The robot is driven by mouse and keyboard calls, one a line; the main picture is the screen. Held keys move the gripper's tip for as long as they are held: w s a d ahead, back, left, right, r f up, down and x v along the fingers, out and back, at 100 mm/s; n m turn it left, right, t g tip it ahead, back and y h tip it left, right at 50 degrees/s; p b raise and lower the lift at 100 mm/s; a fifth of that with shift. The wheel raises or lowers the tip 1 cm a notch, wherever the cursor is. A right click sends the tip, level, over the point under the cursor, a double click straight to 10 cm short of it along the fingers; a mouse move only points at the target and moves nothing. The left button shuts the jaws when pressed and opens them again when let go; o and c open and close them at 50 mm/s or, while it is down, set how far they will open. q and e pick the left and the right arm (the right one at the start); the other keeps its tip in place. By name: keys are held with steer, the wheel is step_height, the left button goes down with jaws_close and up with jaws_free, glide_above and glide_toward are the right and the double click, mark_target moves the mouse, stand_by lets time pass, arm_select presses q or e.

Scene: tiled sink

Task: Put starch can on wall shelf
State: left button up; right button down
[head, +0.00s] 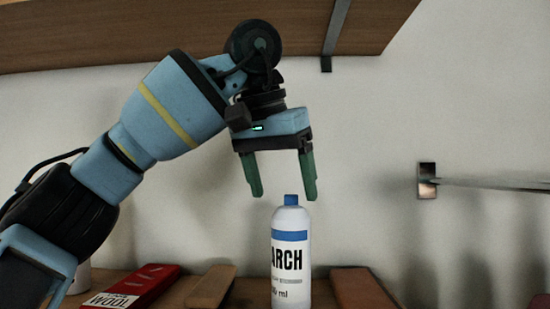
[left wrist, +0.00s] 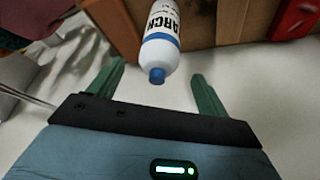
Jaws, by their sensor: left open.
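The starch can (head: 290,258) is a white bottle with a blue cap and blue band, standing upright on a wooden surface in the head view. In the left wrist view the can (left wrist: 160,50) shows with its blue cap toward my gripper. My left gripper (head: 284,196) is open and empty, fingers pointing down, just above the can's cap. Its two green fingers (left wrist: 160,88) are spread wide in the wrist view, with the cap between their lines. The wooden wall shelf (head: 150,30) runs across the top of the head view. My right gripper is not in view.
A red box (head: 135,289) lies left of the can, with a wooden block (head: 211,287) between them. A reddish-brown block (head: 362,288) lies right of the can. A metal bracket (head: 427,181) with a rod is on the right wall.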

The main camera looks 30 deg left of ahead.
arm_select(q)
steer(key=shift+v, duration=2)
steer(key=shift+w, duration=0.1)
